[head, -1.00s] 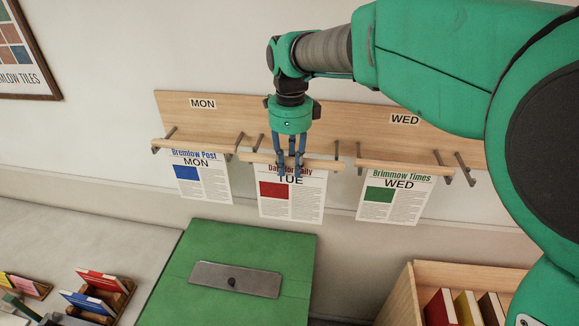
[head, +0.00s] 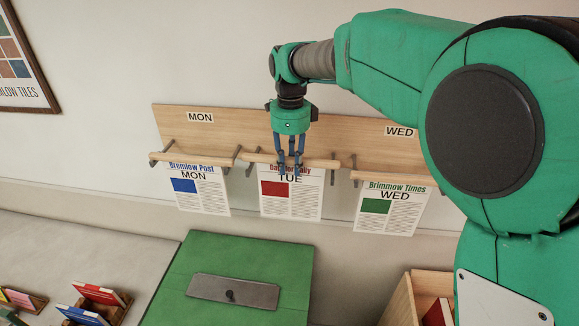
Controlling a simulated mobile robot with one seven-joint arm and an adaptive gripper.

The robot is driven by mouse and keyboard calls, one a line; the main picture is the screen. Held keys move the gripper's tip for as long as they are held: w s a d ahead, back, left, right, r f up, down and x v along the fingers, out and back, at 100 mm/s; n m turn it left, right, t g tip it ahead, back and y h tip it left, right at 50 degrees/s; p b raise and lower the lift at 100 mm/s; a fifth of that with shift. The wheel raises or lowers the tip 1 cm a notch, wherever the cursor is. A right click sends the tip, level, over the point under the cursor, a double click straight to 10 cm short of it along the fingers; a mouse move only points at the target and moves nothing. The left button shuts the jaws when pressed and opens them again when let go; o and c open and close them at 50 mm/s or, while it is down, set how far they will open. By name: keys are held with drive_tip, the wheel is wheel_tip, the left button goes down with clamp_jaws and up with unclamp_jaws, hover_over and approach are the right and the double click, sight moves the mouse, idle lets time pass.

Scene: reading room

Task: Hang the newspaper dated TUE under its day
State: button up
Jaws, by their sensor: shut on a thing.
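My gripper (head: 289,166) is shut on the wooden rod (head: 322,163) of the newspaper dated TUE (head: 291,201), near the rod's middle. The paper has a red picture block and hangs straight down, its title partly hidden by my fingers. It is in front of the middle of the wooden board (head: 345,131), between the MON and WED papers. The rod's ends are close to the middle pegs; I cannot tell whether it rests on them. My gripper hides the board where a middle day label would be.
The Bremlow Post MON (head: 197,198) hangs at left under its label (head: 200,117). The Brimmow Times WED (head: 388,215) hangs at right under its label (head: 399,132). Below are a green box (head: 232,257) with a grey plate, and a wooden book crate (head: 403,300).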

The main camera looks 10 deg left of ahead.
drive_tip(key=shift+f+b, duration=0.5)
drive_tip(key=shift+f, duration=0.65)
drive_tip(key=o, duration=1.1)
drive_tip(key=shift+o, duration=0.2)
wheel_tip(320, 180, up, 12)
drive_tip(key=shift+f, duration=0.1)
drive_tip(key=shift+d, duration=0.1)
